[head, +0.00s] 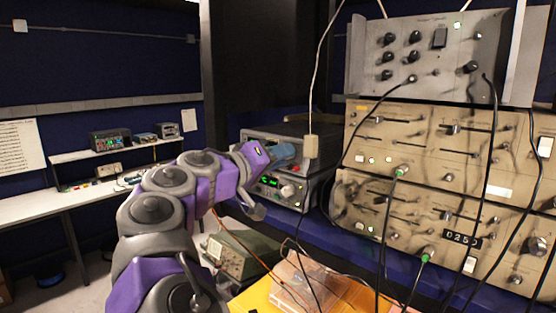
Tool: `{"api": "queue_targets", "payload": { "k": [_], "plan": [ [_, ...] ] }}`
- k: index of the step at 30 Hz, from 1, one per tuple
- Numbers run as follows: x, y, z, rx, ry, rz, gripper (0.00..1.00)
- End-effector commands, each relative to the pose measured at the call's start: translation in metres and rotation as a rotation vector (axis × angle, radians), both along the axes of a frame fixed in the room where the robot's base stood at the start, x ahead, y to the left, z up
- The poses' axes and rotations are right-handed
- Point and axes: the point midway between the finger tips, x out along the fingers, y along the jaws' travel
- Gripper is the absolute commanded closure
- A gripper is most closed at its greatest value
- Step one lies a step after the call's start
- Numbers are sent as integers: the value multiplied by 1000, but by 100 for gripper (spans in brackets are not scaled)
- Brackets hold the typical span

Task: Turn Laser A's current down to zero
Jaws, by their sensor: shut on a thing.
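Two grey instrument boxes are stacked on the blue shelf. The lower box (302,202) shows a lit green display (270,181) and a pale round knob (287,191). No label tells which box is Laser A, and the upper box's reading is hidden.
Tan rack panels (420,145) with sliders, knobs and cables stand close on the right. A white cable (314,75) hangs near my gripper. A clear box (300,285) sits on an orange surface below. A white bench (60,200) stands at the far left.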

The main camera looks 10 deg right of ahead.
Motion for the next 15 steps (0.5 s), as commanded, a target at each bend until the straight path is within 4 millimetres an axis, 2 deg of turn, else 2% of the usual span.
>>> {"api": "queue_targets", "payload": {
  "k": [1,2,3,9,15],
  "plan": [
    [1,-1,-5,7,7,-3,100],
    [1,-1,-5,7,7,-3,72],
    [1,-1,-5,7,7,-3,68],
    [0,-1,-3,5,4,-1,49],
    [-1,0,-1,3,2,-1,48]
  ]
}}
